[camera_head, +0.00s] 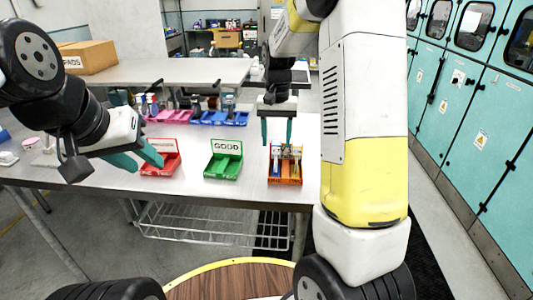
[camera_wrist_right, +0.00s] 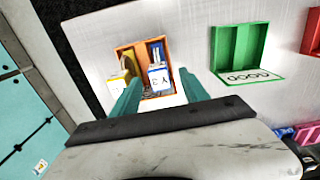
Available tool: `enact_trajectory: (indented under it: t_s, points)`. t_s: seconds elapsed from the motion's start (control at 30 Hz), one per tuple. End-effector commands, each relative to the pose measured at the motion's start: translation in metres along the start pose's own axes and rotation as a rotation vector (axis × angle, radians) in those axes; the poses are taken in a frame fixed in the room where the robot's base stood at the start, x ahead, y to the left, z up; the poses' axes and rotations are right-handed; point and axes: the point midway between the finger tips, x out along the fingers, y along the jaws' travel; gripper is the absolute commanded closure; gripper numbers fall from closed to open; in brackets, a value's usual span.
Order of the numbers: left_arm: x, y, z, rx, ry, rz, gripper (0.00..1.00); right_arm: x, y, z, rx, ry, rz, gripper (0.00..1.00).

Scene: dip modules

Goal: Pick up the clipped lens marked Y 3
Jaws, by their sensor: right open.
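The clipped lens marked Y 3 (camera_wrist_right: 158,78) shows in the right wrist view as a white tag with blue edging, at the right side of an orange bin (camera_wrist_right: 141,50). A second clipped piece with a yellow part (camera_wrist_right: 118,80) is beside it on the left; its mark is hard to read. My right gripper (camera_head: 277,137) is open above the orange bin (camera_head: 285,181) in the head view. In the right wrist view its teal fingers (camera_wrist_right: 160,82) appear on either side of the Y 3 tag, with nothing gripped. My left gripper (camera_head: 138,161) is open and empty near the red bin.
A green bin labelled GOOD (camera_head: 223,167) stands left of the orange bin, and a red bin (camera_head: 160,165) farther left. Pink and blue trays (camera_head: 218,118) with several items lie behind. The steel table (camera_head: 205,190) is bare between the bins.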

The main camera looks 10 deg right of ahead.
Motion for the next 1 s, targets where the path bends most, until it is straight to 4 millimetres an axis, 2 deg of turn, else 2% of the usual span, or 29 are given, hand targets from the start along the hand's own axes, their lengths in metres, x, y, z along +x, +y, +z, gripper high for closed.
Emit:
enact_trajectory:
  t_s: [0.03,0.17,0.43,0.7,1.0]
  points:
    - [0.0,0.0,0.0,0.0,0.0,0.0,0.64,0.009,0.0,0.001,0.0,-0.004,0.002,0.47]
    - [0.0,0.0,0.0,0.0,0.0,0.0,0.64,0.021,0.0,0.001,0.0,-0.002,0.0,0.47]
    - [0.0,0.0,0.0,0.0,0.0,0.0,0.64,0.024,0.0,0.0,0.0,0.001,-0.001,0.47]
    - [0.0,0.0,0.0,0.0,0.0,0.0,0.64,0.023,0.0,0.0,0.0,0.001,-0.001,1.0]
    - [0.0,0.0,0.0,0.0,0.0,0.0,0.64,0.023,0.0,0.0,0.0,0.001,-0.001,1.0]
